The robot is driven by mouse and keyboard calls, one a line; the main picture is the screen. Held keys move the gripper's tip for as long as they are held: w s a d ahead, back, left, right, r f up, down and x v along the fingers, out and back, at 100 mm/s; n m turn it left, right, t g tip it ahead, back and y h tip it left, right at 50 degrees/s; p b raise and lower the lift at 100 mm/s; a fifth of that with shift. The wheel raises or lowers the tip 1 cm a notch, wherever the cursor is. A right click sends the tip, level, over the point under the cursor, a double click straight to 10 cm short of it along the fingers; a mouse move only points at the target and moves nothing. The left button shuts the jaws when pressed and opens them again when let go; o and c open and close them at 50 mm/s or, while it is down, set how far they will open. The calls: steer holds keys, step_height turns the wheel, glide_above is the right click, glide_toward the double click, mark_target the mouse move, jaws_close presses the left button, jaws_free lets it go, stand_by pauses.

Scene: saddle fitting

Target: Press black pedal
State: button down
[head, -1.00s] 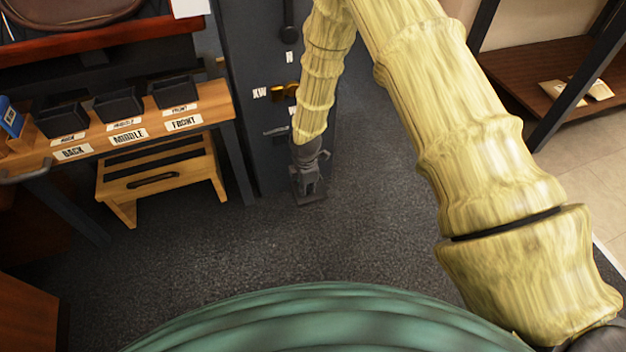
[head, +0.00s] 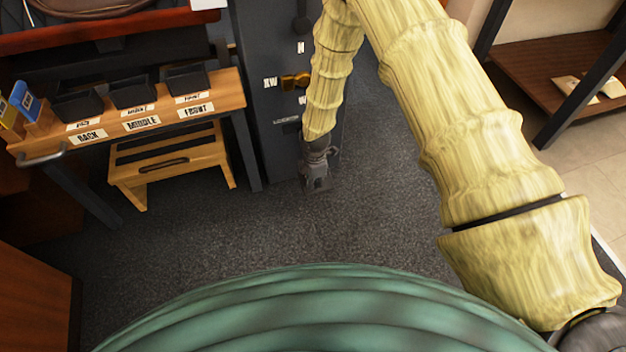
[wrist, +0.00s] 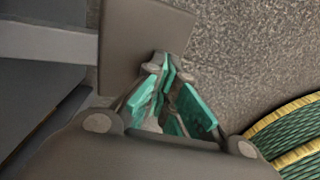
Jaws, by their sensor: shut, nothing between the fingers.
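A dark plate-like pedal (wrist: 140,45) on a flat grey bar (wrist: 45,42) fills the upper left of the wrist view. The bar comes from a dark cabinet side at left. My gripper (wrist: 172,78) is shut and empty, its teal finger pads close together at the pedal's lower right edge. I cannot tell whether the fingertips touch the pedal. In the head view my gripper (head: 317,184) points down near the floor, by the foot of the dark grey column (head: 268,130). There the pedal is not clearly distinguishable from the gripper.
The column carries lettered labels and a brass fitting (head: 295,81). At left stand a wooden bench (head: 225,93) with labelled black bins and a low wooden step stool (head: 190,155). A shelf (head: 560,70) stands at right. The dark carpet (head: 270,225) between is open.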

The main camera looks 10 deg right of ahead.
steer(key=s+r+p, duration=0.4)
steer(key=r+p, duration=0.2)
steer(key=r, duration=0.7)
steer(key=shift+d, duration=0.2)
